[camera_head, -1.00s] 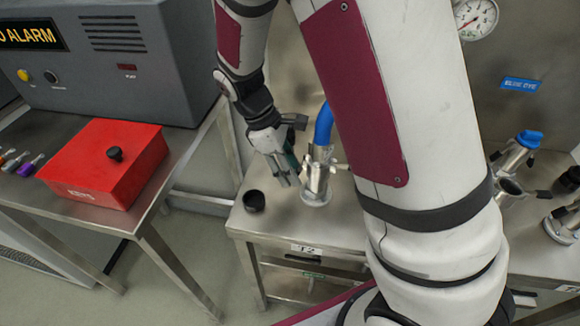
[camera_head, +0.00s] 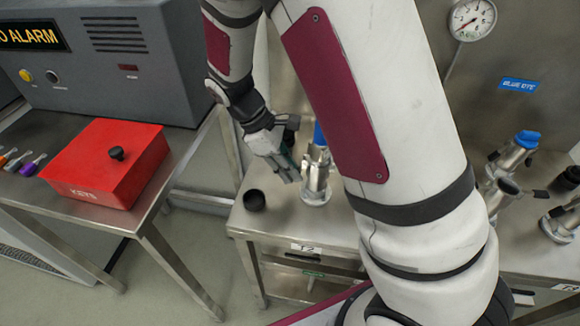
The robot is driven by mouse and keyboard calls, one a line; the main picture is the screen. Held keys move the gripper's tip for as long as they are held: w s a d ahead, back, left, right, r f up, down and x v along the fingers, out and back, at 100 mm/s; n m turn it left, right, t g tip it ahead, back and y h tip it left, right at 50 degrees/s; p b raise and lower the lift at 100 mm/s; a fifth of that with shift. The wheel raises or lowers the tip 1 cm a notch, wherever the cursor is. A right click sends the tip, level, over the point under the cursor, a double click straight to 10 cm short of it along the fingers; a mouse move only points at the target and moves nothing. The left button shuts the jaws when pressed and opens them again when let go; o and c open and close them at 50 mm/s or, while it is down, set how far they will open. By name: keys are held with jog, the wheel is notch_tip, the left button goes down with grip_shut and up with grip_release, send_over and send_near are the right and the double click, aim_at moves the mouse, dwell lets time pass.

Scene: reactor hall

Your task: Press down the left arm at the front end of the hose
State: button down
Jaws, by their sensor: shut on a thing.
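The blue hose (camera_head: 319,134) shows only as a short piece, since my arm covers the rest. Its front end is a silver metal coupling (camera_head: 316,183) standing upright on the steel table. My gripper (camera_head: 292,174) is at the coupling's left side, pointing down and to the right. Its fingers are shut on the left arm, which is largely hidden between and behind them. The coupling's right side is partly covered by my arm.
A black cap (camera_head: 254,200) stands on the steel table (camera_head: 285,222), left of the coupling. A red box (camera_head: 105,163) sits on the left table. Other metal fittings (camera_head: 508,187) stand to the right, below a pressure gauge (camera_head: 473,17).

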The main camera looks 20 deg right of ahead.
jog(key=c, duration=1.5)
grip_release()
jog(key=shift+s+d, duration=0.1)
jog(key=shift+d, duration=0.05)
jog(key=v, duration=1.2)
